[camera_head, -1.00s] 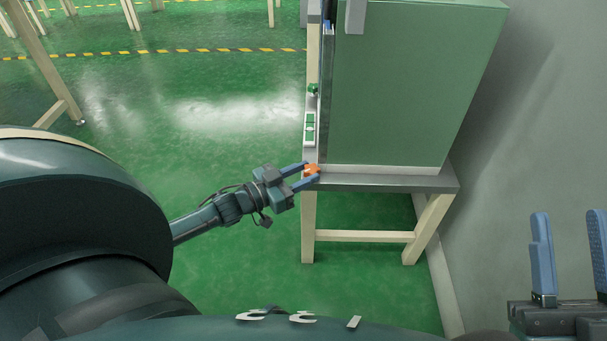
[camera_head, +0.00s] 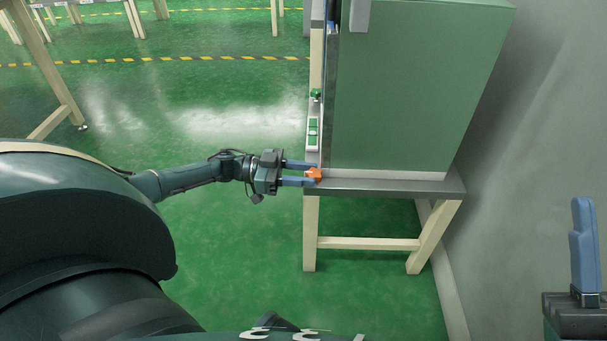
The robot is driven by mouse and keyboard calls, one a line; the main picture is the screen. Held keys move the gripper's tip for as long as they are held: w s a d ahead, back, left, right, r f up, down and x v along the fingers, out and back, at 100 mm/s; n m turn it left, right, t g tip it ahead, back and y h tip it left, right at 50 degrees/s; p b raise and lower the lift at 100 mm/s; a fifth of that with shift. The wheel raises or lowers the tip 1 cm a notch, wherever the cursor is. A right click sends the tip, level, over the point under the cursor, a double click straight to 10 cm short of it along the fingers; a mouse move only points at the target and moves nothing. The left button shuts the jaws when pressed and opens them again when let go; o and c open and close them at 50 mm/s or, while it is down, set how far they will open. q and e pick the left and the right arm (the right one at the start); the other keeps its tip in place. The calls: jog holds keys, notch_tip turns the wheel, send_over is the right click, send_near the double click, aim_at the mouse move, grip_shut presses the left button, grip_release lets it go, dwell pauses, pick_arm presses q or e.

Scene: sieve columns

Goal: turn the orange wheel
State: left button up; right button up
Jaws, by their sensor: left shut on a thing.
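The orange wheel (camera_head: 315,175) is small and sits at the near left corner of the grey bench top, by the foot of the green cabinet. My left gripper (camera_head: 311,174) reaches it from the left, with its two blue fingers on either side of it. The fingers are shut on the wheel and cover part of it. My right gripper (camera_head: 584,245) is at the lower right edge, far from the wheel. Only one blue finger of it shows, so its opening cannot be judged.
The green cabinet (camera_head: 415,95) stands on the bench (camera_head: 390,187) with cream legs. A green knob (camera_head: 315,95) and a white panel with green parts (camera_head: 313,131) lie along the bench's left edge. A grey wall (camera_head: 545,130) closes the right side. The green floor at left is open.

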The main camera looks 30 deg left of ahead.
pick_arm(q)
jog(key=shift+g, duration=0.3)
jog(key=o, duration=1)
jog(key=v, duration=1.3)
jog(key=shift+f, duration=0.1)
